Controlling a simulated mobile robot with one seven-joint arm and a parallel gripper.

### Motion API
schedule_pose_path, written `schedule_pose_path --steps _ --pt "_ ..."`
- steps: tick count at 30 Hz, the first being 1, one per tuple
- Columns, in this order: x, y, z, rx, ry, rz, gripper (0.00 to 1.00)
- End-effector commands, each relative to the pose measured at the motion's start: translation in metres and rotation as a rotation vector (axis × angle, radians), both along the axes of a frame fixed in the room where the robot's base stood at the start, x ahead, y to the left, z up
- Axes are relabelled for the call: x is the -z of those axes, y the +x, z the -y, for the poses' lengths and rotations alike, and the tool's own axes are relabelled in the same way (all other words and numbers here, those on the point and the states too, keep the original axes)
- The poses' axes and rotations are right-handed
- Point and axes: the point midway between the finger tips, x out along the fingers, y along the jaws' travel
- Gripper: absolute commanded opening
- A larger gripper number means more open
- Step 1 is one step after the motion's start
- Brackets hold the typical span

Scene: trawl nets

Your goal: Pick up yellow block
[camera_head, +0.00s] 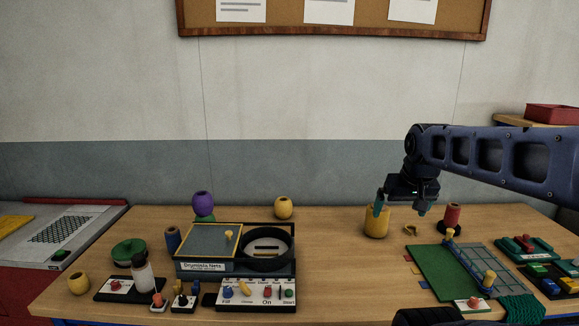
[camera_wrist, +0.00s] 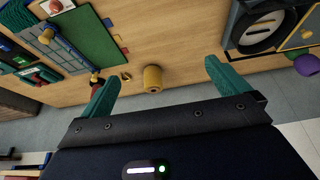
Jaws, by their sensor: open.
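A yellow cylinder (camera_head: 376,226) stands upright at the back right of the table. A small angular yellow piece (camera_head: 410,230) lies just right of it; I cannot tell which of the two is the yellow block. My gripper (camera_head: 402,208) is open and empty above them, its left finger overlapping the cylinder's top in the head view. In the wrist view the yellow cylinder (camera_wrist: 153,80) shows between the teal fingers (camera_wrist: 162,70) and beyond them, apart from both. The small yellow piece (camera_wrist: 126,76) shows near the left finger.
A red spool (camera_head: 452,215) stands right of my gripper. A green board (camera_head: 440,270) with yellow and blue pieces lies in front. A machine labelled Drumbists Nets (camera_head: 205,266) and a yellow spool (camera_head: 283,208) are to the left. Bare table lies between (camera_head: 335,250).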

Motion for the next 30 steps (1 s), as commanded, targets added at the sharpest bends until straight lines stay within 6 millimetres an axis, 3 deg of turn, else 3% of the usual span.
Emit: schedule_pose_path --steps 1,5,6,17,23,30 --pt "0.0 0.0 0.0 0.0 0.0 0.0 0.98" --pt "0.0 0.0 0.0 0.0 0.0 0.0 0.72" --pt "0.0 0.0 0.0 0.0 0.0 0.0 0.71" --pt "-0.001 0.008 0.005 0.024 0.007 -0.002 0.71" --pt "-0.004 0.046 0.037 0.15 0.043 -0.009 0.71" --pt "0.0 0.097 0.1 0.349 0.088 -0.013 0.71"
